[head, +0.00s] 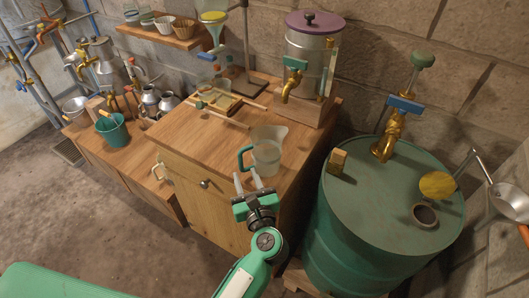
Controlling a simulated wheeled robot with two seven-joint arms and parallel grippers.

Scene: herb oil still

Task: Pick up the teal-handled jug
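The clear jug (268,155) with a teal handle stands upright near the front edge of the wooden cabinet top (188,130). Its handle faces left. My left gripper (247,180) is just below the jug in the picture, its two pale fingers apart and pointing up towards the handle side. Nothing shows between the fingers. I cannot tell whether a fingertip touches the jug. My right gripper is not in view.
A purple-lidded dispenser (308,50) with a brass tap stands behind the jug. A wooden frame (218,101) lies at its back left. A green drum (350,215) with a brass tap stands to the right. A lower bench at left holds a teal bucket (112,131) and metal jugs.

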